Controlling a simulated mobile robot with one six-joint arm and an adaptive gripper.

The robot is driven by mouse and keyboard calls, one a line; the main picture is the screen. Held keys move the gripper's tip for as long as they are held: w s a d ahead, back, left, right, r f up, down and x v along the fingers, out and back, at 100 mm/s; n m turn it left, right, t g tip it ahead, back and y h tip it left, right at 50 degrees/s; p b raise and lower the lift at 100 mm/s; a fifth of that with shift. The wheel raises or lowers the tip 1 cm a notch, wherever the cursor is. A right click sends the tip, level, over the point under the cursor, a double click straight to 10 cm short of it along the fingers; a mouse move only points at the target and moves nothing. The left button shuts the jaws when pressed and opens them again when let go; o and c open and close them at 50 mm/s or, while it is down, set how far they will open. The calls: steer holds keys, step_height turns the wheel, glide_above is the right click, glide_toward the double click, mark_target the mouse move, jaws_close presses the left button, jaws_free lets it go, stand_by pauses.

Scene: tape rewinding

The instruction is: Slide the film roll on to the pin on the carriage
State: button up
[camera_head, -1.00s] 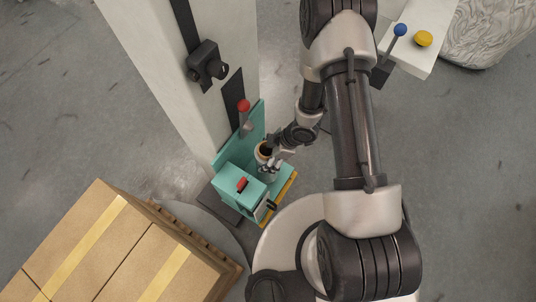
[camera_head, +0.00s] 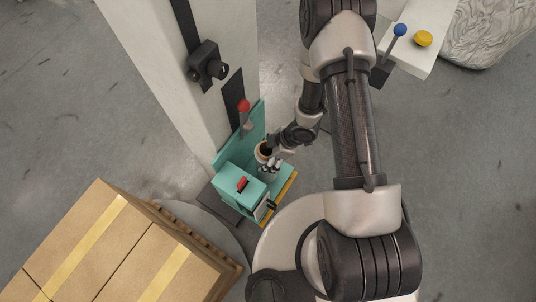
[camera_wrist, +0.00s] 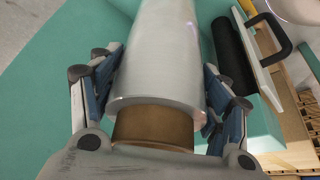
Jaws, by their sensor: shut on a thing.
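The film roll (camera_wrist: 165,60) is a pale silver cylinder with a brown core (camera_wrist: 153,127) showing at its near end. My gripper (camera_wrist: 158,75) is shut on it, with one blue-padded finger on each side. In the head view, the film roll (camera_head: 263,148) shows as a small ring with a brown rim, in my gripper (camera_head: 268,160) above the teal carriage (camera_head: 285,181). The carriage also fills much of the wrist view (camera_wrist: 60,80). I cannot make out the pin. The far end of the roll is out of the wrist view.
A black roller (camera_wrist: 233,55) and a door with a black handle (camera_wrist: 272,38) lie right of the roll. A teal box with a red switch (camera_head: 242,184) stands beside the roll. A white column (camera_head: 150,65) rises behind. Cardboard boxes (camera_head: 75,235) stand lower left.

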steer(key=shift+f+b, duration=0.45)
steer(key=shift+f, duration=0.15)
steer(key=o, duration=2.2)
steer(key=shift+c, duration=0.2)
steer(key=shift+o, duration=0.8)
step_height(320, 180, up, 8)
steer(key=p, duration=0.7)
steer(key=v, duration=1.2)
